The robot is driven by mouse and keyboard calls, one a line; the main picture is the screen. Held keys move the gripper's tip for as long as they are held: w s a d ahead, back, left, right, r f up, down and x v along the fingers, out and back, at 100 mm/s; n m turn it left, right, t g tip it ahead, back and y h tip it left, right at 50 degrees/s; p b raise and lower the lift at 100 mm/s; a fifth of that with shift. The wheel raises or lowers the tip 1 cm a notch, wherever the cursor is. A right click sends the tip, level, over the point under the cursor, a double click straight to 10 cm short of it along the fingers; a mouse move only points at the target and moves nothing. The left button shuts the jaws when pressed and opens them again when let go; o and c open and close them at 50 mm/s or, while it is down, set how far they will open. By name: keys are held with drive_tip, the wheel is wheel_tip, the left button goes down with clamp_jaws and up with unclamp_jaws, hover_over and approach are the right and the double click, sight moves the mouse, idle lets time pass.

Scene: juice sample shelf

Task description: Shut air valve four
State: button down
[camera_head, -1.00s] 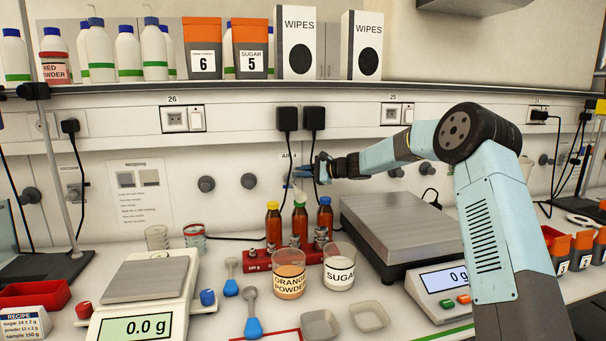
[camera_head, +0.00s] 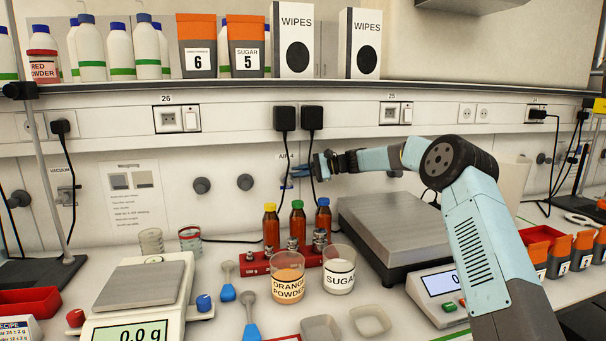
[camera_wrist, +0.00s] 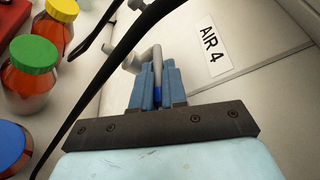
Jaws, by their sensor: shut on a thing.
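The AIR 4 label (camera_wrist: 212,47) is on the wall panel in the wrist view. Beside it a grey valve with a bent spout (camera_wrist: 140,58) comes out of the wall. My gripper (camera_wrist: 157,86) has its blue fingers closed around a narrow part of this valve, with a bit of darker blue showing between them. In the head view my gripper (camera_head: 300,171) is at the wall under the partly covered AIR label (camera_head: 283,157). The valve there is mostly hidden by the fingers. How far the handle is turned cannot be told.
Black cables hang from two plugs (camera_head: 298,118) beside my gripper; one crosses close to it in the wrist view (camera_wrist: 98,95). Capped bottles in a red rack (camera_head: 257,262) stand below. A large scale (camera_head: 395,232) stands under my arm. Round grey wall knobs (camera_head: 245,182) are left.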

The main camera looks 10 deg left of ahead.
drive_tip(key=shift+s+a, duration=0.1)
drive_tip(key=shift+s, duration=0.05)
drive_tip(key=c, duration=1.6)
unclamp_jaws()
drive_tip(key=shift+o, duration=0.7)
drive_tip(key=shift+s, duration=0.15)
drive_tip(key=shift+w+d+r, duration=0.1)
drive_tip(key=shift+w+d, duration=0.1)
drive_tip(key=shift+d, duration=0.5)
drive_tip(key=v, duration=1.2)
drive_tip(key=shift+d, duration=0.3)
